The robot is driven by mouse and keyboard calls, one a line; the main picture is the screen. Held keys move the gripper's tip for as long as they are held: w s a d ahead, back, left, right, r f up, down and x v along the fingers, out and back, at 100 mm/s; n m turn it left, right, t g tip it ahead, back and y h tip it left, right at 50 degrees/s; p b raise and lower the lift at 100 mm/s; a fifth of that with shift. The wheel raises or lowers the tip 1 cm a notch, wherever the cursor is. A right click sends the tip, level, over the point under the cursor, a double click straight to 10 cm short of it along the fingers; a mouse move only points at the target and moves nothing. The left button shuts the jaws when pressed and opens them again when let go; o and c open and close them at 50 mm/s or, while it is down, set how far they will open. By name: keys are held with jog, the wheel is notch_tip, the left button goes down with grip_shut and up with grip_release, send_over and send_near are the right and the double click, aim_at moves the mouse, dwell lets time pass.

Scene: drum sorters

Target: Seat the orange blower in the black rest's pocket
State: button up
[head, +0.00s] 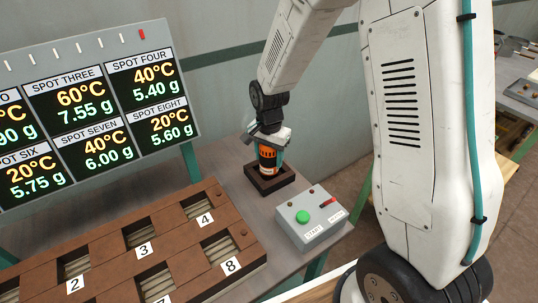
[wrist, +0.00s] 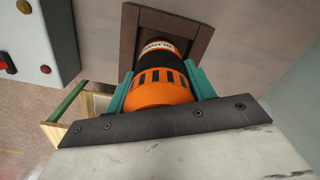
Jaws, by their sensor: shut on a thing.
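The orange blower (head: 267,158) with a black middle band stands upright in my gripper, over the dark rest (head: 270,184). In the wrist view the blower (wrist: 162,86) points away from me toward the rest (wrist: 176,22), its far end within the rest's frame. My gripper (wrist: 162,92) is shut on the blower, with a teal finger on each side. In the head view my gripper (head: 268,150) covers the blower's upper part. The blower's lower end is at or just inside the pocket; I cannot tell whether it touches the pocket floor.
A grey control box (head: 311,216) with a green button stands right of the rest. A brown numbered tray (head: 122,255) with slatted pockets lies at the front left. A display board (head: 90,105) stands behind it. Bare grey table (head: 222,165) lies left of the rest.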

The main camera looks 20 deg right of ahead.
jog(key=shift+f, duration=0.1)
jog(key=o, duration=1.6)
notch_tip(320, 180, up, 12)
jog(key=shift+r, duration=0.25)
jog(key=s+d+r+n, duration=0.1)
jog(key=s+r+n, duration=0.2)
jog(key=s, duration=0.6)
jog(key=s+d+r+n, duration=0.1)
jog(key=s+r+n, duration=0.3)
jog(key=s, duration=0.5)
jog(key=s+d+r+n+t, duration=0.1)
jog(key=s+r+n, duration=0.2)
jog(key=s, duration=0.7)
jog(key=shift+r, duration=0.95)
